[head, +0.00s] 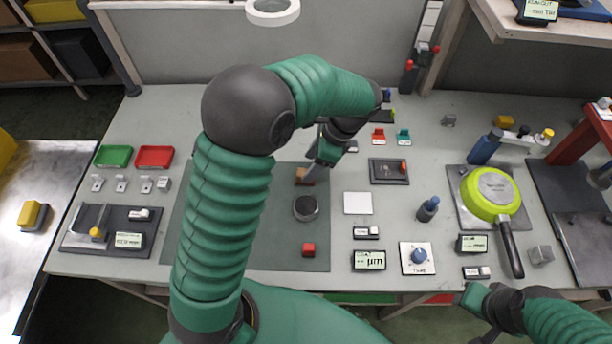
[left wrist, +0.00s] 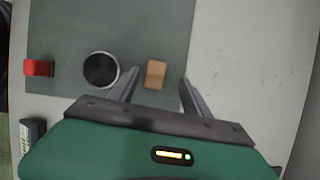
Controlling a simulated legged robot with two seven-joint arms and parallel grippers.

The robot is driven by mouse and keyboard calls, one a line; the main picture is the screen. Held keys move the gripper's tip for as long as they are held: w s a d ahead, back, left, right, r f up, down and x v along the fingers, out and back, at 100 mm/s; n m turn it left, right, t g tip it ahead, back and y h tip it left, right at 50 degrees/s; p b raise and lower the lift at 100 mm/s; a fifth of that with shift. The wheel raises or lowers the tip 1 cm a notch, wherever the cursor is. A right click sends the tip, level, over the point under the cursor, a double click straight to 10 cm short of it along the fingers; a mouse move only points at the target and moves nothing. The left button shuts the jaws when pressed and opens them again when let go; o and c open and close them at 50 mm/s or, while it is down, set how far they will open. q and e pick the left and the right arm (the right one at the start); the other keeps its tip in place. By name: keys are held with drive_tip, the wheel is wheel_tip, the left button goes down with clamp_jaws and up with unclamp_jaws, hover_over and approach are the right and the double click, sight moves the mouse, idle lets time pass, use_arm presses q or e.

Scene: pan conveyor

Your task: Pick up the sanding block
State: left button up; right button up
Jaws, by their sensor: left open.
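A small tan-brown block (left wrist: 156,74), which looks like the sanding block, lies on the dark grey-green mat (left wrist: 60,60). In the head view the block (head: 300,176) is partly hidden by my left gripper (head: 312,172). In the left wrist view my left gripper (left wrist: 158,84) is open and empty. Its two fingers stand on either side of the block in the picture; I cannot tell how far above it they are. My right gripper (head: 482,306) is at the lower right, in front of the bench edge; its jaws are unclear.
A round dark-topped metal disc (head: 306,208) stands on the mat close to the block. A red cube (head: 308,250) lies near the mat's front edge. A white square plate (head: 357,203) lies right of the mat. A green pan (head: 491,190) is farther right.

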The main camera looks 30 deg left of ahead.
sight(301, 171)
use_arm(q)
drive_tip(key=f, duration=0.1)
drive_tip(key=s+f, duration=0.1)
drive_tip(key=shift+s+a+f, duration=0.2)
drive_tip(key=shift+a+f, duration=0.1)
drive_tip(key=shift+f, duration=0.1)
drive_tip(key=shift+a+f, duration=0.1)
drive_tip(key=shift+f, duration=0.15)
clamp_jaws()
